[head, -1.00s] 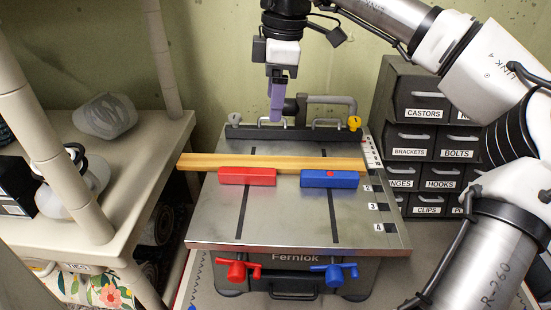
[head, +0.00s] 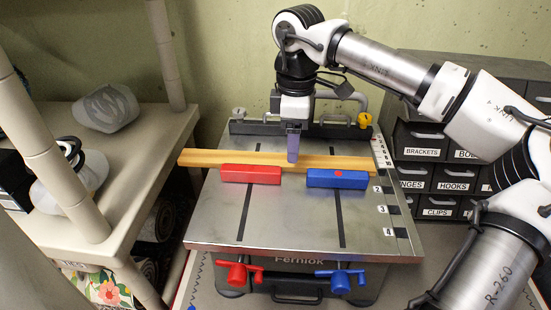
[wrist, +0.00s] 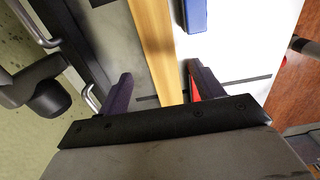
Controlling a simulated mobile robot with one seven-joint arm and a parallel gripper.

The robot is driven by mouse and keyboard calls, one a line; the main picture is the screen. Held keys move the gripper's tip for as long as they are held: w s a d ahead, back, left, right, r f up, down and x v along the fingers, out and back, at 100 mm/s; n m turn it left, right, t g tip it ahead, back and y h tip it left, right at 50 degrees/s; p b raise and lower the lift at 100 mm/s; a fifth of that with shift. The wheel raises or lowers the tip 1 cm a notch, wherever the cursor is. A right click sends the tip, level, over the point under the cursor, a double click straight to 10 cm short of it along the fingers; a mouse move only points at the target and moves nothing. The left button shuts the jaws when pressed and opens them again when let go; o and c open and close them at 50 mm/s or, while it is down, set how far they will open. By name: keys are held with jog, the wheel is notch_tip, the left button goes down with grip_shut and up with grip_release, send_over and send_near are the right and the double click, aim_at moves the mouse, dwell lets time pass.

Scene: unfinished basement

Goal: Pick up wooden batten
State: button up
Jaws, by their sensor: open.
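The wooden batten (head: 215,158) is a long, light strip lying across the metal worktable (head: 290,220), with its left end past the table's edge. A red block (head: 250,174) and a blue block (head: 337,179) sit along its near side. My gripper (head: 293,158) is over the batten, between the two blocks as seen from the head. In the wrist view, the batten (wrist: 156,45) runs between the two spread fingers of my gripper (wrist: 160,92). The fingers are open, one on each side of it. I cannot tell their exact height above the table.
A black back rail (head: 255,128) with metal handles stands behind the batten. Labelled drawers (head: 425,150) stand to the right. A beige shelf (head: 125,175) is at the left. Red (head: 238,273) and blue (head: 340,278) clamp handles stick out in front.

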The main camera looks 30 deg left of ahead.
aim_at(276, 162)
jog(key=f+p, duration=0.1)
jog(key=f, duration=0.3)
jog(key=shift+s+f, duration=0.15)
jog(key=shift+s, duration=0.05)
jog(key=shift+c, duration=0.3)
jog(key=c, duration=1.1)
